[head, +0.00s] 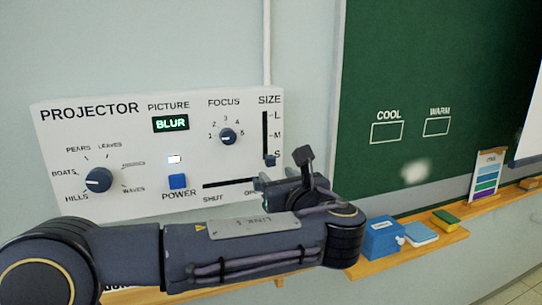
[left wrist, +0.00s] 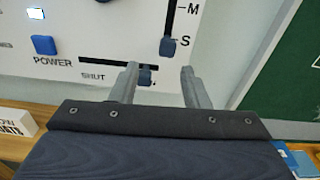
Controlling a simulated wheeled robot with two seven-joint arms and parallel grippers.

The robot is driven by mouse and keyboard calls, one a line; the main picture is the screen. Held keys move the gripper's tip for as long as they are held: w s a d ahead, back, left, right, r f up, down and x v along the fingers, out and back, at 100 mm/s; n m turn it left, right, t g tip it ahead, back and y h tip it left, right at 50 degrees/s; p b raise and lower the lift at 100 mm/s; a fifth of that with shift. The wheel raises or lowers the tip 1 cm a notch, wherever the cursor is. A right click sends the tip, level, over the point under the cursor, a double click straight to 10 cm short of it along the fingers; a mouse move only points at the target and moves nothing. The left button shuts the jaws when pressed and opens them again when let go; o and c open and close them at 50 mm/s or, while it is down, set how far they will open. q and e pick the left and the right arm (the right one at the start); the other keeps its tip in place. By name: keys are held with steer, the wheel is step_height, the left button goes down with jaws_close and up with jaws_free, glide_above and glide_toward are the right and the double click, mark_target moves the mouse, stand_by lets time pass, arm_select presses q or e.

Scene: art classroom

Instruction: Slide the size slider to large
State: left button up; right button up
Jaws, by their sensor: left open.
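The white projector panel (head: 130,135) is on the wall. Its vertical size slot runs from L at the top through M to S at the bottom. The blue-grey size slider knob (head: 270,160) sits at the bottom, beside S; it also shows in the left wrist view (left wrist: 168,47). My left gripper (head: 268,181) is just below that knob in the head view. In the left wrist view its two fingers (left wrist: 160,70) are apart, with the size knob just above the gap between their tips. Nothing is held. My right gripper is out of view.
The horizontal shut/open slider knob (left wrist: 147,78) shows between my left fingers, close to the left one. The focus dial (head: 228,136), picture dial (head: 99,180) and blue power button (head: 177,181) are left of the size slot. A ledge (head: 375,262) holds a blue box (head: 382,238).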

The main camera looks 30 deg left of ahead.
mark_target(272, 159)
arm_select(q)
steer(key=w+a, duration=0.2)
steer(key=w+a+r+p, duration=0.1)
steer(key=w+a, duration=0.2)
steer(key=shift+w+a+r, duration=0.15)
steer(key=shift+w+r, duration=0.05)
steer(key=shift+w, duration=0.15)
jaws_close()
